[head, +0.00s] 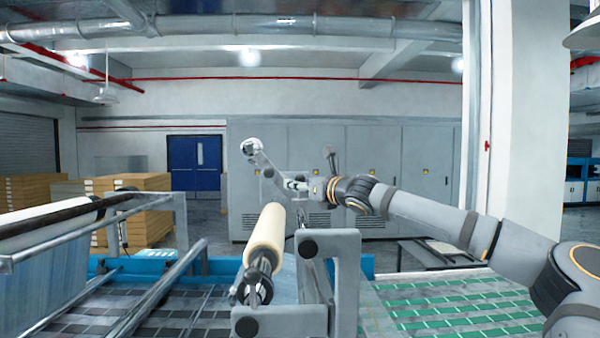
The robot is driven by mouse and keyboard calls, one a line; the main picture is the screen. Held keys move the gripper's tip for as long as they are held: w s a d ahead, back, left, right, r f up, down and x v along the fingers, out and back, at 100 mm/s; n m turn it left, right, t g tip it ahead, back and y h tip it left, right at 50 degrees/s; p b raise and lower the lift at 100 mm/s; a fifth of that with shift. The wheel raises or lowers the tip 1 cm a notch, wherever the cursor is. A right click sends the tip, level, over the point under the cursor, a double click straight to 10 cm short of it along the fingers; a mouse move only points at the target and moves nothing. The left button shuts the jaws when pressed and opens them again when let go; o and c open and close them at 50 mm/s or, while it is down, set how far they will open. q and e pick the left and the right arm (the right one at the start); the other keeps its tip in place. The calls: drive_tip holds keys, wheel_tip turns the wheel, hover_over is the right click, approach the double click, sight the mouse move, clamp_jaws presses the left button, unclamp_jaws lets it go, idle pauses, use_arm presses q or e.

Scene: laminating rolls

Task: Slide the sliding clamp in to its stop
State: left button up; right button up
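A cream roll (267,238) sits on a dark shaft, with a dark metal chuck or clamp (256,284) at its near end. I cannot tell for sure which part is the sliding clamp. A grey stand (342,270) with round black caps is right of the roll. My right arm comes in from the right, and my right gripper (298,186) is above and behind the roll, apart from it. A grey link with a round end (252,147) rises up-left beside the gripper. My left gripper is out of view.
Another roll (55,225) on a dark bar lies at the left, with grey rails (160,295) beside it. A green-patterned sheet (450,305) lies at the right. Grey cabinets (400,150) and stacked tan boards (130,205) stand behind. Open air surrounds the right gripper.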

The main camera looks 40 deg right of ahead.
drive_tip(key=r, duration=0.8)
drive_tip(key=shift+s+a+r, duration=0.1)
drive_tip(key=shift+s+a, duration=0.15)
drive_tip(key=shift+a, duration=0.05)
drive_tip(key=shift+w+d+r, duration=0.1)
drive_tip(key=shift+d+r, duration=0.1)
drive_tip(key=shift+r, duration=0.5)
drive_tip(key=shift+a+r, duration=0.15)
drive_tip(key=shift+r, duration=0.05)
drive_tip(key=shift+f, duration=0.15)
